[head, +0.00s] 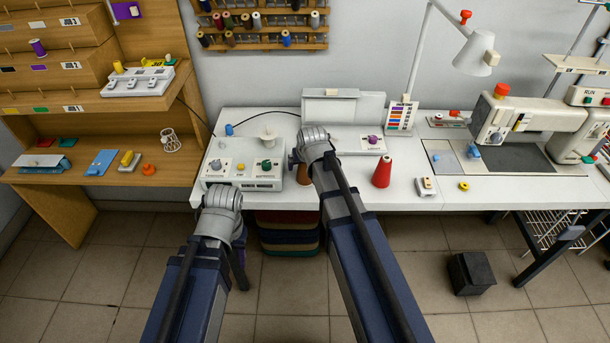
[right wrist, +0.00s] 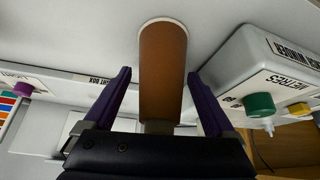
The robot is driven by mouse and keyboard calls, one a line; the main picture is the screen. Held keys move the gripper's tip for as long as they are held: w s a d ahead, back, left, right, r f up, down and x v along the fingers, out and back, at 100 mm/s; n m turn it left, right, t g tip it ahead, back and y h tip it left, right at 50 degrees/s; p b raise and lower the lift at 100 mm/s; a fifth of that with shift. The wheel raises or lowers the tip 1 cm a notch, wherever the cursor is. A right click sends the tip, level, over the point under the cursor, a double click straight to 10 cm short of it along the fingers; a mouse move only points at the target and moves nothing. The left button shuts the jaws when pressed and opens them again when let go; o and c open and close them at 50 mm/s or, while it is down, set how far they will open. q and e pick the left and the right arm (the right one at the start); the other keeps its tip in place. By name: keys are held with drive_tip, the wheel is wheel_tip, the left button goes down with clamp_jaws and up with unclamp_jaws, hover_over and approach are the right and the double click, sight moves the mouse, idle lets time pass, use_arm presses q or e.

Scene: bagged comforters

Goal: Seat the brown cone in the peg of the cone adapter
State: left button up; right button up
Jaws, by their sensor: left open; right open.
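The brown cone (right wrist: 163,75) stands on the white table between the two purple fingers of my right gripper (right wrist: 158,78) in the right wrist view. The fingers are open, with a gap on each side of the cone. In the head view the brown cone (head: 304,175) is mostly hidden behind my right arm.
The control box with knobs (head: 243,174) is close to the brown cone on its left. A red cone (head: 382,172) stands to the right of my right arm. A light box (head: 343,108) is behind. A sewing machine (head: 525,118) stands at the right.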

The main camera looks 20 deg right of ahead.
drive_tip(key=shift+r, duration=0.1)
clamp_jaws()
idle(0.6)
